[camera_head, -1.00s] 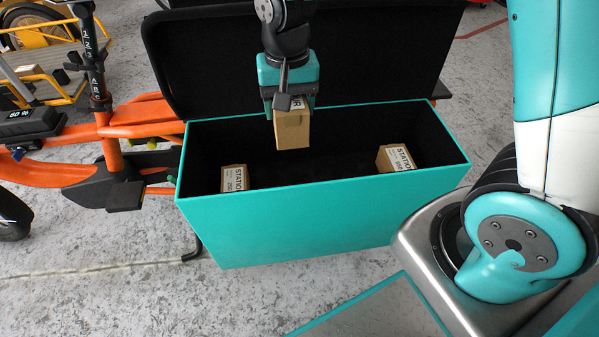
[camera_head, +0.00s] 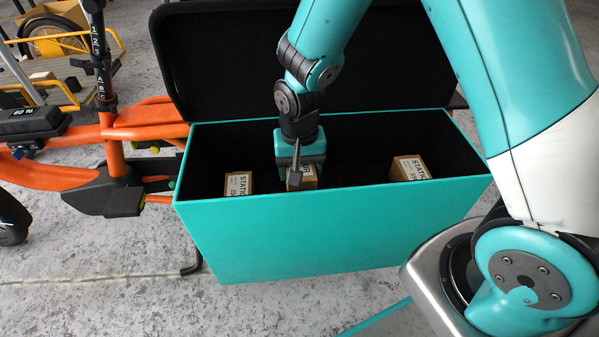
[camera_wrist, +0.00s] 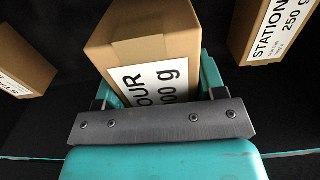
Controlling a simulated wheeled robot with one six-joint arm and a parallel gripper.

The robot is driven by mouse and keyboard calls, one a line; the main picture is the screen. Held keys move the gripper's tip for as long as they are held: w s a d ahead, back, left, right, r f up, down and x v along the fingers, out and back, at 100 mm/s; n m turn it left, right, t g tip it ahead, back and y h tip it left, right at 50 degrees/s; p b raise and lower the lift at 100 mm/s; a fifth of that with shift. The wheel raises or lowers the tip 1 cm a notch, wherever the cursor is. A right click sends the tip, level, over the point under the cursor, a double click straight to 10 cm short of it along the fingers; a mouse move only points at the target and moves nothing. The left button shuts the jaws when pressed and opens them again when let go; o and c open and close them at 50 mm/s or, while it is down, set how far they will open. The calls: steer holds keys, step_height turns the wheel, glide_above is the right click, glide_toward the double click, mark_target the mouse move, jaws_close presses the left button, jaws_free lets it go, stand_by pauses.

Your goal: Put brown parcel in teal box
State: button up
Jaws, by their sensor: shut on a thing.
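The teal box (camera_head: 340,228) is a deep, black-lined cargo box with its black lid raised behind it. My gripper (camera_head: 300,172) is down inside the box, near its middle. It is shut on a brown parcel (camera_head: 306,178) with a white label. In the wrist view the held parcel (camera_wrist: 150,45) fills the space between the fingers, its label reading "OUR" and "00 g". The front wall hides the parcel's lower part in the head view, so I cannot tell whether it touches the floor of the box.
One brown parcel (camera_head: 238,183) stands at the box's left end, another (camera_head: 410,168) towards the right. Both also show in the wrist view, at the right (camera_wrist: 262,35) and left (camera_wrist: 22,65). The raised lid (camera_head: 220,60) stands close behind my arm. An orange bike frame (camera_head: 60,170) is at left.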

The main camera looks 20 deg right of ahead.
steer(key=shift+f, duration=0.4)
steer(key=shift+f, duration=0.3)
steer(key=shift+f, duration=0.15)
steer(key=o, duration=1.5)
steer(key=shift+o, duration=0.2)
